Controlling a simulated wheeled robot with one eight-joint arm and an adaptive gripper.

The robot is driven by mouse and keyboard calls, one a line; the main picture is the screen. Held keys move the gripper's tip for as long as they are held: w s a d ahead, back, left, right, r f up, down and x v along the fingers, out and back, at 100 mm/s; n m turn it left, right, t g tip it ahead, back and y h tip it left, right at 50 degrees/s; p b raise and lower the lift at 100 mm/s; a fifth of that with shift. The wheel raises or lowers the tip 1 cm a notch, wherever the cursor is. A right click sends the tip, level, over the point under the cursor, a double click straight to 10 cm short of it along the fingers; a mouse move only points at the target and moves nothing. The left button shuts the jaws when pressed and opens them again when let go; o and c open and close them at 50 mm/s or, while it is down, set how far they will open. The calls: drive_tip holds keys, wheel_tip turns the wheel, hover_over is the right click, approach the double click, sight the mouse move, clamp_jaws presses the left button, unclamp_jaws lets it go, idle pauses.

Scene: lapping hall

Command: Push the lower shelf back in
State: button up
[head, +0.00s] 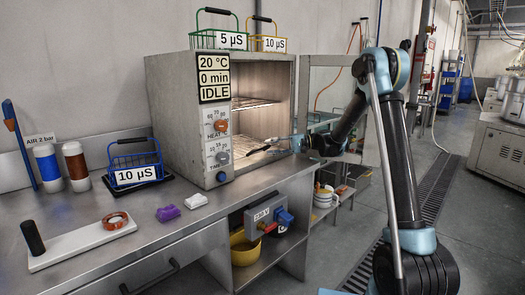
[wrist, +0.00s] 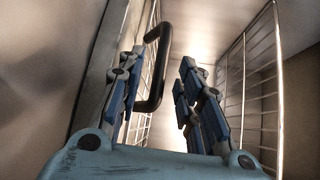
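The grey oven (head: 185,110) stands on the bench with its door (head: 345,75) swung open to the right. Inside, the upper wire shelf (head: 250,103) and the lower wire shelf (head: 258,147) show in warm light. My gripper (head: 290,140) is at the opening, level with the lower shelf's front. In the wrist view, my gripper (wrist: 164,58) is open, with a clear gap between its fingers. A black handle (wrist: 157,70) on the left-hand wire rack (wrist: 143,78) shows between them, nearer the left finger. Whether they touch is unclear. The other rack (wrist: 250,100) is at right.
Green and yellow wire baskets (head: 215,38) (head: 268,44) sit on the oven. A blue basket (head: 136,165) stands left of it on the bench. The oven door and bench edge are close to my arm. Open floor (head: 335,235) lies right of the bench.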

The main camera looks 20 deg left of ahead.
sight(263, 148)
drive_tip(key=shift+x, duration=2.2)
drive_tip(key=shift+c, duration=0.5)
clamp_jaws()
